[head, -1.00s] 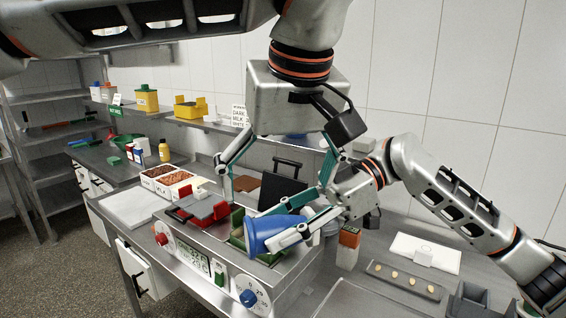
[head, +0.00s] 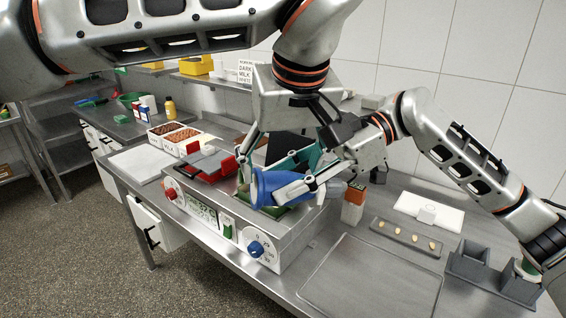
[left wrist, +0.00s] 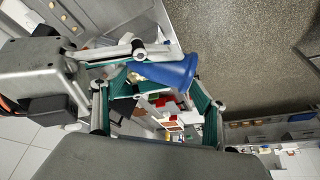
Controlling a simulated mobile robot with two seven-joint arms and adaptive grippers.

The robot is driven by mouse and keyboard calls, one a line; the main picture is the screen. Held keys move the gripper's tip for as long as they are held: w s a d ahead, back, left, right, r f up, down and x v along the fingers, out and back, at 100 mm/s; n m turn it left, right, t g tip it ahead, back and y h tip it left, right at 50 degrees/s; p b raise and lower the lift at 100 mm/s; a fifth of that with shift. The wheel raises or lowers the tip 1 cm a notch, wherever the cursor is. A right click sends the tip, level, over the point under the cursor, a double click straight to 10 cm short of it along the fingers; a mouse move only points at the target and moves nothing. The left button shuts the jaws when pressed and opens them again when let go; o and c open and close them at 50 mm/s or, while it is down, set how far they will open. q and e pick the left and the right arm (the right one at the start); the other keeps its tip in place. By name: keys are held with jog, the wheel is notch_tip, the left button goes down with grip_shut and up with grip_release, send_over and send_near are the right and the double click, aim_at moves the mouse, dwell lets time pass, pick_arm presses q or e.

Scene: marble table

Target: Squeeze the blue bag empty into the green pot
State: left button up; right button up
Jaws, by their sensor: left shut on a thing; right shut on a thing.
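The blue bag (head: 273,186) lies tilted on its side above the green pot (head: 284,211), its wide end toward the left. The pot is set into the grey heating unit, and the bag and grippers hide much of it. My right gripper (head: 300,187) is shut on the bag from the right. My left gripper (head: 272,176) comes down from above and is shut on the bag, one finger on each side. The left wrist view shows the bag (left wrist: 168,72) between its fingers. I cannot see inside the bag or pot.
An orange-topped carton (head: 354,201) stands close on the right. A shallow tray (head: 370,280) lies at the front right. Ingredient bins (head: 170,135) stand behind left.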

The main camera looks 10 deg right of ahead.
pick_arm(q)
jog(key=c, duration=1.2)
jog(key=shift+s+d, duration=0.1)
jog(key=shift+d, duration=0.05)
jog(key=shift+c, duration=1.3)
jog(key=shift+o, duration=0.5)
jog(key=o, duration=1)
jog(key=shift+c, duration=0.2)
jog(key=o, duration=1.3)
jog(key=shift+c, duration=0.2)
jog(key=shift+o, duration=0.4)
